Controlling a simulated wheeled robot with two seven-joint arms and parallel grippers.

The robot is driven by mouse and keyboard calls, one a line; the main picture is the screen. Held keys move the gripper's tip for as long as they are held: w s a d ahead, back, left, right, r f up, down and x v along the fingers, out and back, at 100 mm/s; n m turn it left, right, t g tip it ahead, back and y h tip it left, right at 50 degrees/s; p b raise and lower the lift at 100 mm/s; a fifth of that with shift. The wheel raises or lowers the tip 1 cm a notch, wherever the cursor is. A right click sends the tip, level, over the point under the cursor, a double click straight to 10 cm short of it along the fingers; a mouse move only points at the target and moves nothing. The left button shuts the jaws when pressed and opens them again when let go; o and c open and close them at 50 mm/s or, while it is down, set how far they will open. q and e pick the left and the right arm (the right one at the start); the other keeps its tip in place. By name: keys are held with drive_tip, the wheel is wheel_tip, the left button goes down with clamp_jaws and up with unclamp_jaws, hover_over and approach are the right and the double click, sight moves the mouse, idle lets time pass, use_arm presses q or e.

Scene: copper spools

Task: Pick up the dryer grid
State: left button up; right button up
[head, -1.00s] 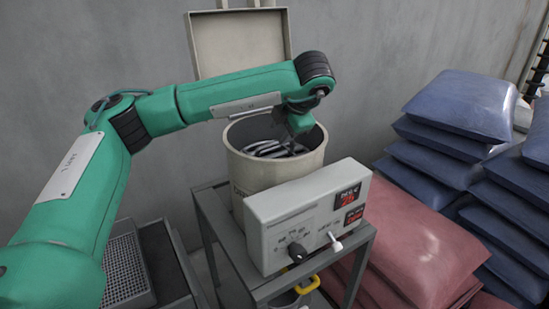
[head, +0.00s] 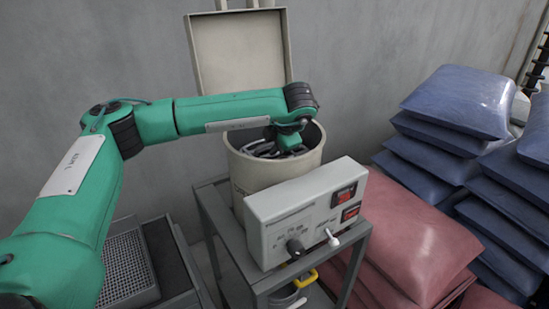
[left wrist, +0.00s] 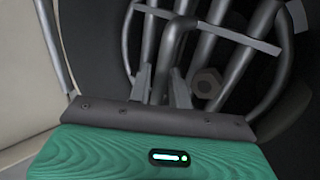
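The dryer grid (head: 262,149) is a round rack of grey metal bars inside the cream dryer drum (head: 243,172). In the left wrist view, its bars and rim (left wrist: 215,45) fill the upper half, with a bent bar like a handle (left wrist: 172,42) at the middle. My left gripper (head: 290,150) reaches down into the drum. Its two fingers (left wrist: 161,80) stand on either side of the bent bar, very close to it. I cannot tell whether they press on it. The fingertips are hidden in the head view. My right gripper is not in view.
The drum's lid (head: 238,50) stands open behind it. A control box (head: 310,215) with red displays is in front, on a grey metal stand (head: 222,240). Red sacks (head: 415,235) and blue sacks (head: 455,105) are piled at right. A meshed tray (head: 127,265) is at lower left.

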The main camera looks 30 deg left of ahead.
use_arm(q)
clamp_jaws()
drive_tip(key=shift+r, duration=0.1)
drive_tip(key=shift+r, duration=0.15)
